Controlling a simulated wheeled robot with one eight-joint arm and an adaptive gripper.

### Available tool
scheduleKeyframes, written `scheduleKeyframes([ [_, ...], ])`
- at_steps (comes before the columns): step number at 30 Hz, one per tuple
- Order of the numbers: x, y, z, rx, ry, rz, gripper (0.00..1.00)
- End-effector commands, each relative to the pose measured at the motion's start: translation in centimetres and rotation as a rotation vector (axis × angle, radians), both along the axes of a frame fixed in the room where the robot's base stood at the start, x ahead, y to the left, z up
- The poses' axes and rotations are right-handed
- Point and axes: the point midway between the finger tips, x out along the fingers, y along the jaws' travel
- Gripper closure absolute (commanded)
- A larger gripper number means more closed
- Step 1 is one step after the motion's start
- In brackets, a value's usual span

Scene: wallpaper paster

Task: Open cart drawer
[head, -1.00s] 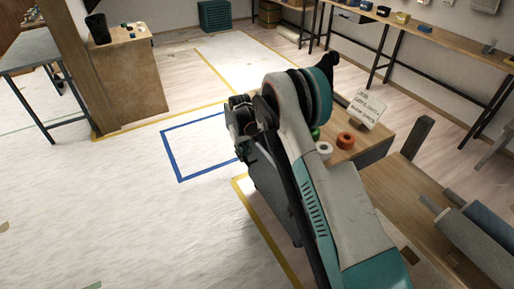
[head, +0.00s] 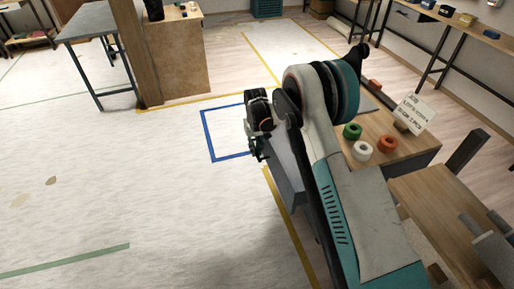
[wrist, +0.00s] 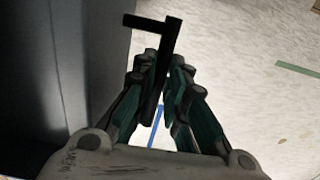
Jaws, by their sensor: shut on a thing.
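The cart's wooden top (head: 408,152) shows to the right of my arm in the head view, and my arm hides much of the cart. A grey panel (head: 286,166) shows beside the arm near my gripper (head: 257,150). I cannot tell from the head view how far the drawer stands out. In the wrist view, my gripper (wrist: 161,90) has its fingers closed around a dark bar handle (wrist: 152,23). The handle's bent end sticks out beyond the fingertips. A smooth dark grey front (wrist: 95,75) stands just left of the fingers.
Green (head: 352,131), white (head: 362,150) and orange (head: 388,143) rolls and a sign card (head: 414,113) are on the cart top. A wooden cabinet (head: 178,60) stands behind. Open pale floor (head: 120,190) with tape lines lies to the left.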

Motion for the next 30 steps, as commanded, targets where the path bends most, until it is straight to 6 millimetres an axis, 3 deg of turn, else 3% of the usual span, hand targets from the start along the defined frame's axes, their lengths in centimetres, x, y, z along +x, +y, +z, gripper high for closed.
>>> scheduleKeyframes([
  [2,0.0,0.0,0.0,0.001,0.0,0.0,1.0],
  [3,0.0,0.0,0.0,0.001,0.0,0.001,0.8],
  [5,0.0,0.0,0.0,0.001,0.0,0.001,0.67],
  [14,0.0,0.0,0.0,0.0,0.0,0.0,0.67],
  [19,0.0,0.0,1.0,0.0,0.0,0.0,0.67],
  [30,0.0,0.0,7.9,0.0,0.0,0.001,0.67],
])
